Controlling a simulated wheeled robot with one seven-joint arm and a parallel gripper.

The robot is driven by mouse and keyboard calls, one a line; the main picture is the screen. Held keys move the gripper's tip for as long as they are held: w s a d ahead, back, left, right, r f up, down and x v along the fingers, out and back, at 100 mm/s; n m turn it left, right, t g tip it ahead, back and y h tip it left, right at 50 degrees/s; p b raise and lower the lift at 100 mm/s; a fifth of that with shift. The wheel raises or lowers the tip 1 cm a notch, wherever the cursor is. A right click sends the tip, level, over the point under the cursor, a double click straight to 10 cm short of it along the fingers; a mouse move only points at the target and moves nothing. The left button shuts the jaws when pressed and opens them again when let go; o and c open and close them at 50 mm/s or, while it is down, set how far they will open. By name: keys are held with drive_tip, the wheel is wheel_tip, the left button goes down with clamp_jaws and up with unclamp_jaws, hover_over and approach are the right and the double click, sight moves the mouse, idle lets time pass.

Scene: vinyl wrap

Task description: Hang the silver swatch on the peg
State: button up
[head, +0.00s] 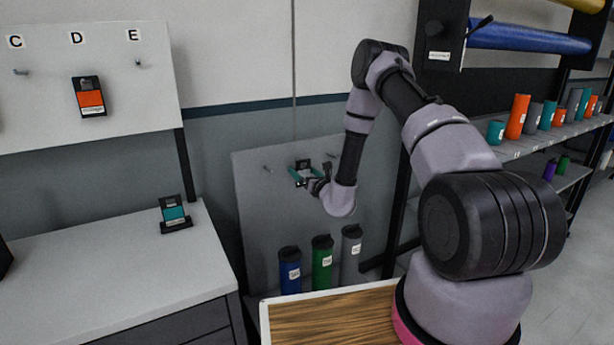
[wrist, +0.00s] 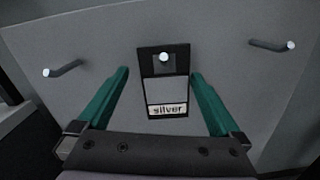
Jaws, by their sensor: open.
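The silver swatch (wrist: 167,84) is a dark card with a grey window and a "silver" label. In the wrist view it hangs upright against the grey panel (wrist: 215,50). The bright tip of the middle peg (wrist: 164,57) shows through its top part. My gripper (wrist: 160,80) is open, with one teal finger on each side of the swatch and a visible gap to both edges.
Bare pegs stick out left (wrist: 65,69) and right (wrist: 270,45) of the swatch. Blue (head: 290,269), green (head: 322,263) and grey (head: 351,254) rolls stand below the panel. An orange swatch (head: 90,98) hangs under D. A teal swatch (head: 174,212) stands on the left counter (head: 110,262).

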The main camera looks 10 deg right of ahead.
drive_tip(key=v, duration=1)
drive_tip(key=s+a+r+n+g+y, duration=0.25)
drive_tip(key=a+r+n+y, duration=0.25)
drive_tip(key=r, duration=0.4)
drive_tip(key=s+a+r+n+g+y, duration=0.25)
drive_tip(key=a+r+n+y, duration=0.3)
drive_tip(key=r, duration=0.35)
drive_tip(key=s+a+r+n+g+h, duration=0.1)
drive_tip(key=s+a+r+n+g, duration=0.1)
drive_tip(key=s+r+n+g, duration=0.6)
drive_tip(key=s+a+r+n+g+h, duration=0.1)
drive_tip(key=s+r+n+g, duration=0.2)
drive_tip(key=s+n+g, duration=0.5)
drive_tip(key=s+d+r+n+t+h, duration=0.2)
drive_tip(key=s+d+t+h, duration=0.3)
drive_tip(key=d, duration=0.3)
drive_tip(key=s+d+r+n+t+h, duration=0.2)
drive_tip(key=s+d+r+t+h, duration=0.3)
drive_tip(key=d+h, duration=0.2)
drive_tip(key=shift+s+d+t, duration=0.3)
drive_tip(key=shift+s+d, duration=0.1)
drive_tip(key=shift+d, duration=0.85)
